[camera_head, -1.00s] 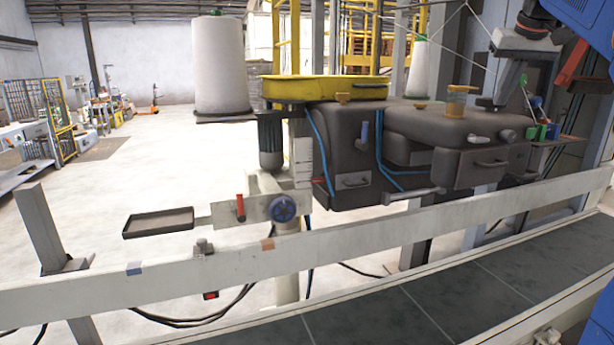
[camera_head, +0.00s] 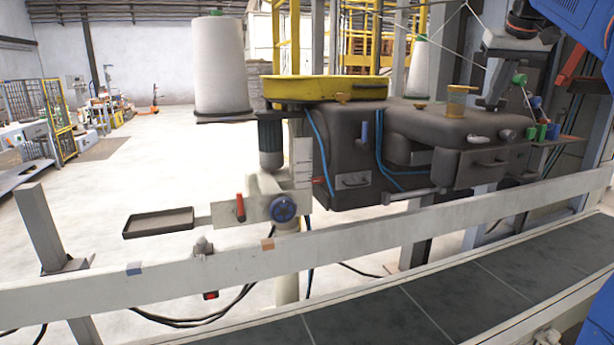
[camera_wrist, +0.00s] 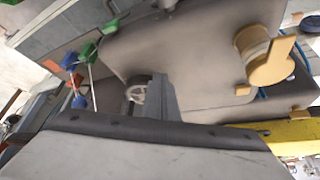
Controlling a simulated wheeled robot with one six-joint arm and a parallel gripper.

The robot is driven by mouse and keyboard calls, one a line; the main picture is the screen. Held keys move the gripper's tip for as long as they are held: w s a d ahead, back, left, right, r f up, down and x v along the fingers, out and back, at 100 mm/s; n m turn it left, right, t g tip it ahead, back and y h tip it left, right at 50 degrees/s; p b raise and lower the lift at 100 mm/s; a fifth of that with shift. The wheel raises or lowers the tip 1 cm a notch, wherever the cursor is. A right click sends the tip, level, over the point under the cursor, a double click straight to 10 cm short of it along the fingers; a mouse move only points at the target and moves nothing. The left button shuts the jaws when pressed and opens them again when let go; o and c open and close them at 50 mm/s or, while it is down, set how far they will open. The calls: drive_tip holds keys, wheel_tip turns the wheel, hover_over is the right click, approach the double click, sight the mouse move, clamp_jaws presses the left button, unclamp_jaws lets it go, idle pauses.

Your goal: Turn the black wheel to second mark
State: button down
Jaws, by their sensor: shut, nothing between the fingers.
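A dark round wheel (camera_wrist: 136,94) with a pale spoked face shows in the wrist view, partly covered by my gripper's fingers. My gripper (camera_wrist: 161,88) is shut and empty, and its fingers overlap the wheel's right side in this view. I cannot tell whether they touch it. In the head view my gripper (camera_head: 492,104) is at the upper right, over the top of the dark machine housing. A dark round knob (camera_head: 508,135) sits on the housing's front below it; I cannot tell if it is the same wheel. No marks are legible.
A brass-coloured fitting (camera_head: 457,101) stands on the housing left of my gripper. Small green and blue parts (camera_head: 541,131) sit on a shelf at the right. A blue handwheel (camera_head: 283,208) is lower left. A pale rail (camera_head: 330,242) crosses in front.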

idle(0.3)
drive_tip(key=shift+s+a, duration=0.15)
drive_tip(key=shift+s, duration=0.15)
drive_tip(key=shift+r, duration=3)
drive_tip(key=shift+s+d+f, duration=0.1)
drive_tip(key=shift+d+f, duration=0.6)
drive_tip(key=shift+f, duration=0.3)
drive_tip(key=shift+s+d+f, duration=0.1)
drive_tip(key=shift+d+f, duration=0.55)
drive_tip(key=shift+f, duration=0.35)
drive_tip(key=shift+s+d+f, duration=0.1)
drive_tip(key=shift+d+f, duration=0.6)
drive_tip(key=shift+f, duration=0.3)
